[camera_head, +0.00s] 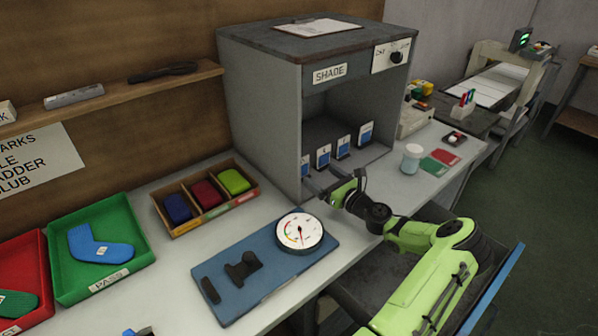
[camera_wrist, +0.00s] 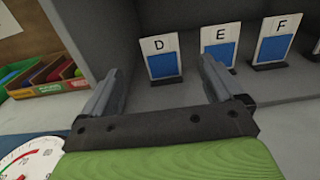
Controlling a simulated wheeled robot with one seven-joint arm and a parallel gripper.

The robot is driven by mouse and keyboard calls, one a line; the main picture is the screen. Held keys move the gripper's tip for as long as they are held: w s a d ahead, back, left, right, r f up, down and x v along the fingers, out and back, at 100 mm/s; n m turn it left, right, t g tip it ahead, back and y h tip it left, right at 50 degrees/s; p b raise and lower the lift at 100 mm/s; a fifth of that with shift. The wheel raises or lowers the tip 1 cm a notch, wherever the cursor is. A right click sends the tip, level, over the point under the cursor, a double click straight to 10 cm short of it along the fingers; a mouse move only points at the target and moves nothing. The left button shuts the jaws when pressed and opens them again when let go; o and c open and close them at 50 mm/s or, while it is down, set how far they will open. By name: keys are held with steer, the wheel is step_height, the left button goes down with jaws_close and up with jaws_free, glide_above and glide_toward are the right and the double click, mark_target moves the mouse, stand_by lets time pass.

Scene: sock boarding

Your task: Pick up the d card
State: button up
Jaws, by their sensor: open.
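The D card (camera_wrist: 161,60) is a white card with a blue panel and a black letter D, upright in a dark base on the cabinet floor. In the wrist view it stands beyond my gripper (camera_wrist: 158,85), between the two fingers in the picture and apart from them. My gripper is open and empty. In the head view my gripper (camera_head: 318,186) is at the front opening of the grey cabinet, partly hiding the leftmost card. The E card (camera_wrist: 219,50) and the F card (camera_wrist: 278,40) stand to the right of the D card.
The grey shade cabinet (camera_head: 262,110) has a side wall close to the left of the cards. A dial gauge (camera_head: 299,232) on a blue board (camera_head: 250,290) lies in front of it. A compartment tray (camera_head: 205,200) stands to the left. A jar (camera_head: 411,158) stands on the right.

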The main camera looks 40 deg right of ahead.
mark_target(305, 159)
steer(key=w+b, duration=0.1)
steer(key=w, duration=0.3)
steer(key=w+d+b, duration=0.1)
steer(key=w, duration=0.3)
steer(key=w+b, duration=0.1)
steer(key=w, duration=0.3)
steer(key=shift+d+f, duration=0.15)
steer(key=shift+f, duration=0.2)
steer(key=shift+s+r, duration=0.1)
steer(key=shift+r, duration=0.05)
steer(key=c, duration=1)
